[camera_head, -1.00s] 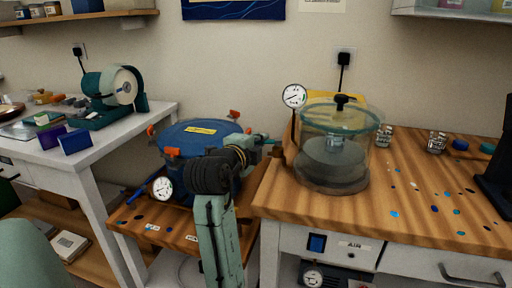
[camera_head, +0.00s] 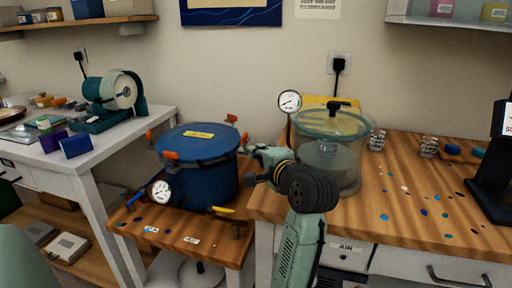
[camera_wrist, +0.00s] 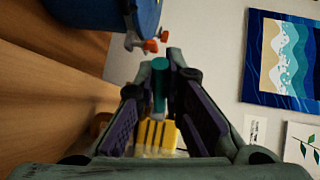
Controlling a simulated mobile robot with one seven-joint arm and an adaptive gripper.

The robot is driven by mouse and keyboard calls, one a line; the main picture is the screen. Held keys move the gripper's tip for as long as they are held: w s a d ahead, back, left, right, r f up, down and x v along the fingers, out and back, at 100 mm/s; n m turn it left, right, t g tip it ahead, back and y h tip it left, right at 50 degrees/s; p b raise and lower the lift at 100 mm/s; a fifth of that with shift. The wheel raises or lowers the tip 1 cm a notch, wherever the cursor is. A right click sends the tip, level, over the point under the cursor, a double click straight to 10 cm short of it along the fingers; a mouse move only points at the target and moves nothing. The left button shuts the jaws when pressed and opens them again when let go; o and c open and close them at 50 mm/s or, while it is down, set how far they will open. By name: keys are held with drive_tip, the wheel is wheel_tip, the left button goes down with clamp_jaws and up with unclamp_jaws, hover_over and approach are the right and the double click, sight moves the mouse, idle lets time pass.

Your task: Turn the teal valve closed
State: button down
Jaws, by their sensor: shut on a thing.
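The teal valve handle (camera_wrist: 160,78) shows in the wrist view as a short teal bar between my fingertips. My gripper (camera_wrist: 161,96) is shut on it, with a purple-padded finger on each side. In the head view my gripper (camera_head: 258,163) is between the blue pressure pot (camera_head: 205,180) and the clear vacuum chamber (camera_head: 340,170), pointing left. The valve is hidden there behind the gripper and wrist, so its angle to its pipe cannot be told.
A round gauge (camera_head: 289,102) stands just behind my gripper. The pot has orange clamps (camera_head: 170,156) and a second gauge (camera_head: 159,191). The wooden bench top (camera_head: 410,205) right of the chamber has cups and coloured spots. A yellow thing (camera_wrist: 155,136) shows below the fingers.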

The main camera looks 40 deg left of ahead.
drive_tip(key=shift+d+n+g+y+p, duration=0.2)
drive_tip(key=shift+d+n+g+p, duration=0.15)
drive_tip(key=shift+n+g, duration=0.3)
drive_tip(key=shift+d+n+g+y+p, duration=0.25)
drive_tip(key=shift+n+g, duration=0.2)
drive_tip(key=shift+g, duration=0.4)
drive_tip(key=c, duration=1.7)
unclamp_jaws()
drive_tip(key=shift+o, duration=0.2)
drive_tip(key=v, duration=1.2)
drive_tip(key=shift+w+f, duration=0.1)
drive_tip(key=shift+w, duration=0.05)
